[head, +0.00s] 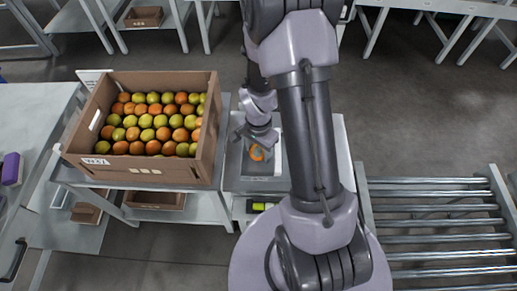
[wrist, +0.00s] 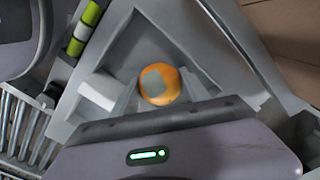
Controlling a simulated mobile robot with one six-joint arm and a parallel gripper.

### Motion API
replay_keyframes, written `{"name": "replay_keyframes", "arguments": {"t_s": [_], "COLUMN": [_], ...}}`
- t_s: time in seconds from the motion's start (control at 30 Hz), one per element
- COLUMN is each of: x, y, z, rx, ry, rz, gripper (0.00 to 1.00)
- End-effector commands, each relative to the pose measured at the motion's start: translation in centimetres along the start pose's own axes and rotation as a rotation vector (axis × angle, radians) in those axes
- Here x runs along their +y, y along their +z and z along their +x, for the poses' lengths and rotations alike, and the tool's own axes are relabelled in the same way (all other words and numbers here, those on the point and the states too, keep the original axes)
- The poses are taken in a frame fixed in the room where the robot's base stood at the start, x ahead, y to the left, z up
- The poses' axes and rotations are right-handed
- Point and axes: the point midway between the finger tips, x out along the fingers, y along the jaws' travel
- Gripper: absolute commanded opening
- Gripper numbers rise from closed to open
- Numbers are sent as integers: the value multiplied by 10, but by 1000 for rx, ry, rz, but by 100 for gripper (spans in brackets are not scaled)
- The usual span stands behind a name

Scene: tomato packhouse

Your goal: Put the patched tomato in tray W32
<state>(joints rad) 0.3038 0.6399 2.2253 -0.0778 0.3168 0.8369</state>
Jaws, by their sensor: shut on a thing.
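The patched tomato (wrist: 160,72) is orange with a grey patch on the side facing the wrist camera. In the head view my gripper (head: 258,143) is over a grey tray (head: 280,160) on a worktop. I cannot tell whether the tomato touches the tray. No tray clearly reads W32; the crate's label looks like W3 and an unclear last character.
A cardboard crate (head: 130,174) full of orange and green tomatoes stands on a table left of my gripper. Brown trays (head: 157,200) sit on the shelf below. Another brown tray (head: 143,17) is at the back. A roller conveyor (head: 435,222) is at the right.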

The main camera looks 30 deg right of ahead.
Motion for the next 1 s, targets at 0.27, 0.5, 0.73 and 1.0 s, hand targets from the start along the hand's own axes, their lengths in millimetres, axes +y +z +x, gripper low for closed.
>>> {"name": "replay_keyframes", "arguments": {"t_s": [0.27,0.5,0.73,1.0], "x": [0,0,0,0], "y": [0,0,0,0], "z": [4,6,6,6], "rx": [0,0,0,0], "ry": [0,0,0,0], "rz": [0,0,0,0], "gripper": [33,78,64,64]}}
